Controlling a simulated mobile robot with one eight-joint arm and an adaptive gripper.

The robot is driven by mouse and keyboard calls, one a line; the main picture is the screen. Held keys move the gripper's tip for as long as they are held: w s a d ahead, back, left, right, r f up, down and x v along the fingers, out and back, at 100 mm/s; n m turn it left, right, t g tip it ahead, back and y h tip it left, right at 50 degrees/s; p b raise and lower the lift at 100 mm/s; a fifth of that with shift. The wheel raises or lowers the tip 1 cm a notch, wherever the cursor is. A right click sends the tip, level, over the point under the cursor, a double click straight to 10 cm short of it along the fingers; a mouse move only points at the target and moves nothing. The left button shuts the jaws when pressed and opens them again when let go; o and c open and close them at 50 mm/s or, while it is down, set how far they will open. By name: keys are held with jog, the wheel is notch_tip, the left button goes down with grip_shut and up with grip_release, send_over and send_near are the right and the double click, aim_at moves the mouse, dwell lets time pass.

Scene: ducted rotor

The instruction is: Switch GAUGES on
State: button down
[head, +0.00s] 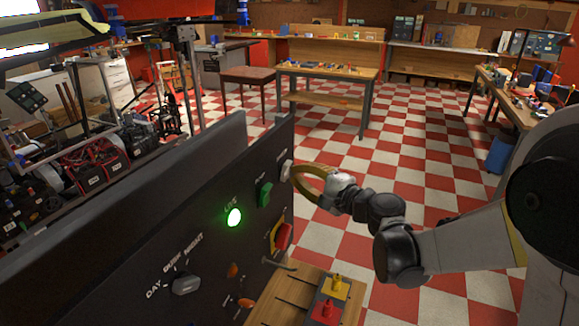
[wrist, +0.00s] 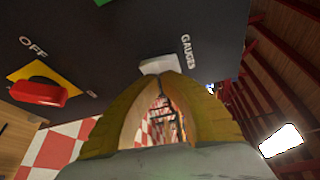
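The GAUGES switch is a small white block on the dark control panel. It shows in the wrist view (wrist: 160,64), beside the printed word GAUGES, and in the head view (head: 286,170) near the panel's right edge. My gripper (head: 294,168) has yellow-brown fingers that bow outward and come together at the tips. In the wrist view the fingertips (wrist: 164,76) are right at the switch and cover its lower edge. I cannot tell whether they touch it, or which way the switch is set.
The panel (head: 130,250) also carries a lit green LIVE lamp (head: 234,217), a green button (head: 264,194), a red switch on yellow (head: 282,238) and a DAY DUSK NIGHT knob (head: 186,284). A small wooden surface (head: 278,302) lies below. Checkered floor to the right is open.

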jog(key=shift+w+a+r, duration=0.25)
jog(key=shift+a+r, duration=0.2)
jog(key=shift+a, duration=0.25)
dwell(1.4)
jog(key=shift+s+d+f+b, duration=0.4)
jog(key=shift+d+f+b, duration=0.1)
jog(key=shift+f, duration=0.25)
jog(key=shift+d, duration=0.2)
jog(key=d, duration=0.1)
jog(key=s+d+f+b, duration=0.1)
jog(key=d, duration=0.1)
jog(key=d+f+b, duration=0.1)
jog(key=shift+s+d, duration=0.2)
jog(key=shift+s, duration=0.05)
